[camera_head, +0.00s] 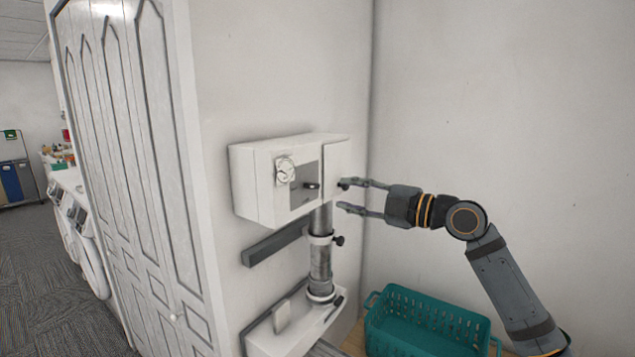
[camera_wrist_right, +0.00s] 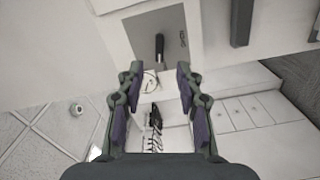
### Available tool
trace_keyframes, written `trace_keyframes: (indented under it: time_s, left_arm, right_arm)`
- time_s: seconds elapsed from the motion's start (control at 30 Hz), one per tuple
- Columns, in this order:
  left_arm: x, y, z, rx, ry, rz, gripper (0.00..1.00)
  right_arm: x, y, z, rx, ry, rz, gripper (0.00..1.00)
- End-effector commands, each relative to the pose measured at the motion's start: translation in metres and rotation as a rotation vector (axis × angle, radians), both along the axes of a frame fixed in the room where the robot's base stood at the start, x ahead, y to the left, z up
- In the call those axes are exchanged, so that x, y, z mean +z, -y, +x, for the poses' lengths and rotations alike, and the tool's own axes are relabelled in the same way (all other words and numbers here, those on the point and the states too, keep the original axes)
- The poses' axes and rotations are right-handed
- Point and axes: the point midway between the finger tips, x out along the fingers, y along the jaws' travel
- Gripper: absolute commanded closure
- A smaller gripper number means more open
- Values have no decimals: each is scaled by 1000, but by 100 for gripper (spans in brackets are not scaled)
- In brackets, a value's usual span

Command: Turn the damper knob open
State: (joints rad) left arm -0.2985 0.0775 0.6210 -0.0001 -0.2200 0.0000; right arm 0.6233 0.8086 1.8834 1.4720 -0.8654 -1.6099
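A dark knob (camera_head: 339,240), which looks like the damper knob, sticks out from the right side of the grey metal pipe (camera_head: 320,262) under the white wall box (camera_head: 262,185). My right gripper (camera_head: 343,196) is open and empty, in front of the box's right part in the head view, higher than this knob. The right wrist view shows its two fingers (camera_wrist_right: 158,85) spread apart, with nothing between them. A black lever (camera_head: 311,186) on the box's grey panel also shows in the wrist view (camera_wrist_right: 160,46), beyond the fingertips. My left gripper is not in view.
A round white dial (camera_head: 285,170) is on the box's front. A lower white unit (camera_head: 275,335) stands at the pipe's foot. A teal basket (camera_head: 425,320) stands below my right arm. A tall panelled white door (camera_head: 125,130) is at the left. The wall right of the box is bare.

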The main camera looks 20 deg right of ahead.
Motion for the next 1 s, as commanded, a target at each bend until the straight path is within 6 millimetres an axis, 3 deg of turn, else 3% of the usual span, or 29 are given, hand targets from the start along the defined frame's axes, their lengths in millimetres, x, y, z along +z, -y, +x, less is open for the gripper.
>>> trace_keyframes:
  time_s: [0.03,0.1,0.4,0.83,1.0]
  left_arm:
    - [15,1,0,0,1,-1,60]
    - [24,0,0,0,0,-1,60]
    - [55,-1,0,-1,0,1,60]
    - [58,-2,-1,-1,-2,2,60]
    - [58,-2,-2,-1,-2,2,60]
  right_arm:
    - [9,-7,6,5,-1,8,64]
    - [10,-14,17,5,0,10,64]
    - [6,-45,56,1,-2,6,64]
    - [0,-52,67,-1,-2,1,64]
    - [0,-52,66,-1,-1,1,87]
